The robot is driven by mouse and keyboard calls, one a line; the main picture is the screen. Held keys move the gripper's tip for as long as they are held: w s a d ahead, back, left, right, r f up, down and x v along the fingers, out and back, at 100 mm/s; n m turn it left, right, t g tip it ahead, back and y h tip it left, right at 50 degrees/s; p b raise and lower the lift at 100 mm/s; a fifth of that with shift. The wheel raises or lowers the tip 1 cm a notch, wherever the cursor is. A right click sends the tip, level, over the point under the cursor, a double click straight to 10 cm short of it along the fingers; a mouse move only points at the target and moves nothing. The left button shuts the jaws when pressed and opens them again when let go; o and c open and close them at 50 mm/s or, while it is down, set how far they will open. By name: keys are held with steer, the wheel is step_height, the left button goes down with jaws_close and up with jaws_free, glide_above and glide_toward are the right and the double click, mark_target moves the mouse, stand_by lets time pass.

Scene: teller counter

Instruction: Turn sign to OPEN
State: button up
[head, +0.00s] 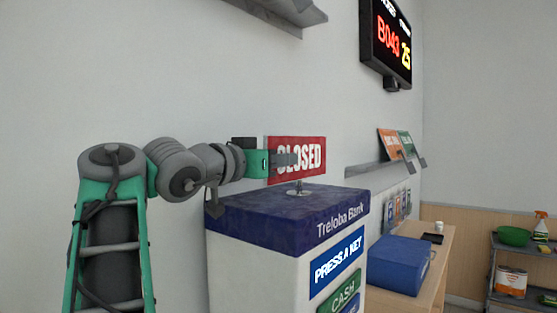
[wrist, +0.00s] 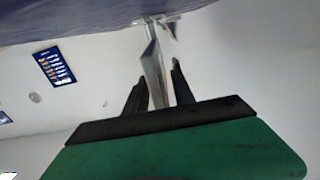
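The red sign (head: 312,150) reads CLOSED in white letters and stands upright on a small metal post and base (head: 298,190) on top of the blue kiosk top (head: 260,206). My gripper (head: 292,160) reaches in from the left at sign height, and a finger covers part of the first letters. In the wrist view, the two black fingers of my gripper (wrist: 158,90) are apart, with the sign (wrist: 153,62) seen nearly edge-on between them. A gap shows beside the right finger; contact on the left is unclear.
The white kiosk (head: 250,260) has Treloba Bank, PRESS A KEY and CASH labels. A wall shelf (head: 365,168) with leaflets and a blue box (head: 397,262) on a wooden counter are to the right. The number display (head: 388,45) hangs high on the wall.

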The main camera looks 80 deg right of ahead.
jaws_close()
stand_by(1.2)
